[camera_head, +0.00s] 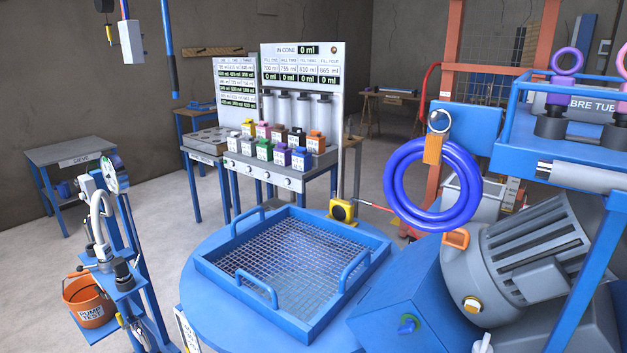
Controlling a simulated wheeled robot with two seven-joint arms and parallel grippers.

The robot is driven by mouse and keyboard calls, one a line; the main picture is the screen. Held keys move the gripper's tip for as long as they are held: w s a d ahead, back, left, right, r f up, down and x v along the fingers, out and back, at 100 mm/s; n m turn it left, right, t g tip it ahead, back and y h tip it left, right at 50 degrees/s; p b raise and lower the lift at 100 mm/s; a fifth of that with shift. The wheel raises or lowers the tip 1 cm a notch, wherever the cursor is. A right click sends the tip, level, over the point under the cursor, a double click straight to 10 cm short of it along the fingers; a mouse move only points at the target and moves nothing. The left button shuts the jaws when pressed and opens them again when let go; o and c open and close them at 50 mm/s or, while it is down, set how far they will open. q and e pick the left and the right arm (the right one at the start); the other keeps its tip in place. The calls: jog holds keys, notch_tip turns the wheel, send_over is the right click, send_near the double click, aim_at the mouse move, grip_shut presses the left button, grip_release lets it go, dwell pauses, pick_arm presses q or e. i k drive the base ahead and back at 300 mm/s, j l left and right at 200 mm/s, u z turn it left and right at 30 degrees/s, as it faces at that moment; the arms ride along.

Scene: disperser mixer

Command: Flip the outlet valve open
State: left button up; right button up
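I cannot tell for certain which part is the outlet valve. A white rounded part (483,344) shows at the bottom edge, cut off by the frame. An orange lever-like part (456,238) sits beside the grey motor (535,255). The lower side of the mixer is out of view. Neither of my grippers shows in the head view.
A blue mesh tray (207,265) with handles covers the mixer top. A coiled blue hose (390,190) hangs at right. A blue pump stand with an orange bucket (90,303) is at left. Dosing tables (280,178) stand behind; grey floor is clear at left.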

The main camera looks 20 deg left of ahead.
aim_at(97, 287)
jog(key=i+j, duration=0.1)
jog(key=j, duration=1)
jog(key=i+j+u, duration=0.1)
jog(key=j, duration=0.4)
jog(key=i+j, duration=0.15)
jog(key=j, duration=0.4)
jog(key=j+u, duration=0.1)
jog(key=j, duration=0.45)
jog(key=i+j, duration=0.2)
jog(key=j, duration=0.3)
jog(key=i+j, duration=0.1)
jog(key=j, duration=0.4)
jog(key=i+j+u, duration=0.1)
jog(key=j, duration=0.45)
